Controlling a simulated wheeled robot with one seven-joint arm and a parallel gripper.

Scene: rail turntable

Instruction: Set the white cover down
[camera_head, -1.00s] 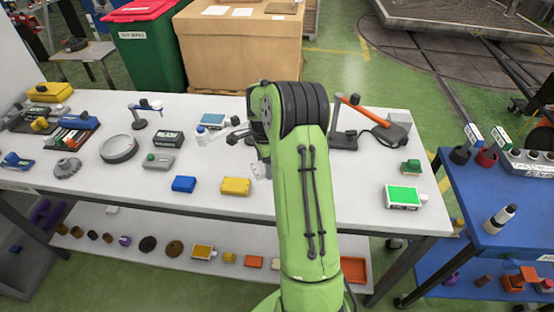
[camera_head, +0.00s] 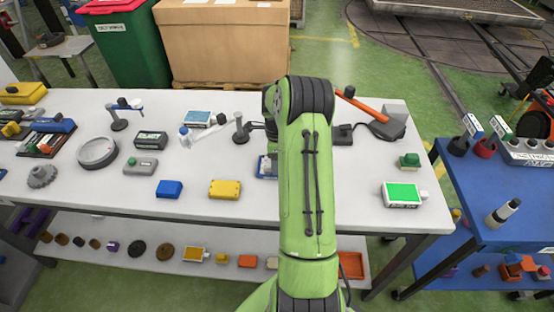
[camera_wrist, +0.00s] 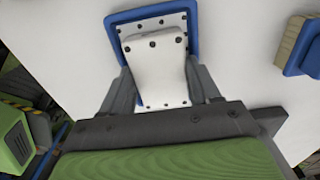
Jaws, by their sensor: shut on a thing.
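The white cover (camera_wrist: 158,72) is between the fingers of my gripper (camera_wrist: 161,88) in the wrist view. It is a bent pale plate with dark screws or holes along its edges. It overlaps a blue-rimmed frame (camera_wrist: 195,28) with a white, dotted inner plate on the white table; I cannot tell whether they touch. A bit of the blue frame (camera_head: 263,168) shows at the arm's left side.
On the white table (camera_head: 330,205), a yellow box (camera_head: 225,189) and a blue box (camera_head: 169,189) lie left of my arm. A green-topped box (camera_head: 403,194) lies right. A blue-handled brush (camera_wrist: 305,52) is near the frame. The table between my arm and the green-topped box is clear.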

